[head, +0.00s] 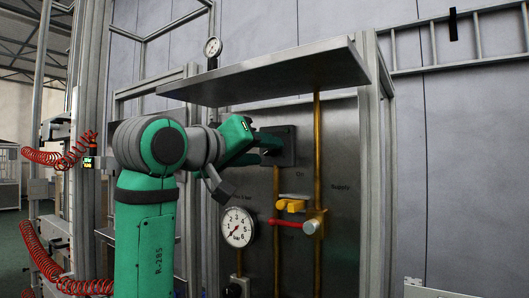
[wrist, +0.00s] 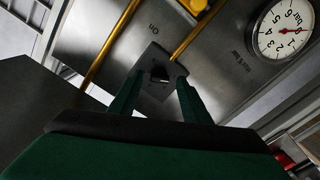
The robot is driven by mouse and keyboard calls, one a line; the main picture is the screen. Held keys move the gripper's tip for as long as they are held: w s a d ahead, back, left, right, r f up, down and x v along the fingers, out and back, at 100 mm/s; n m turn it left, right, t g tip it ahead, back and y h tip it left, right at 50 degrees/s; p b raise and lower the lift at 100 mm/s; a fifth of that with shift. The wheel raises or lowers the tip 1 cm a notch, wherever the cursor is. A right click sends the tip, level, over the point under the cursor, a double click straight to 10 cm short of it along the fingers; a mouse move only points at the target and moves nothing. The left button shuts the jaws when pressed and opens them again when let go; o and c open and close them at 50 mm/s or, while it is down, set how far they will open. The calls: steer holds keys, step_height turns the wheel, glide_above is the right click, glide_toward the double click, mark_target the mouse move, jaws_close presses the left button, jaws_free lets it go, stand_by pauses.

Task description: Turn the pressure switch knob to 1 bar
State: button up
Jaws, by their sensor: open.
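A dark square plate (head: 289,158) is mounted on the grey metal panel, left of the yellow pipe. It also shows in the wrist view (wrist: 151,59), with a small dark, pale-edged knob-like part (wrist: 159,73) at its centre. My gripper (wrist: 158,78) is open, its two green fingers on either side of that part, tips close to the plate. Whether they touch it I cannot tell. In the head view my gripper (head: 270,143) reaches the plate from the left and partly covers it. No scale on the knob is readable.
A white pressure gauge (head: 238,227) with a red needle sits below the plate. A metal shelf (head: 270,75) overhangs my arm.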

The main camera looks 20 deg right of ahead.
steer(key=v, duration=0.9)
steer(key=shift+s+a, duration=0.2)
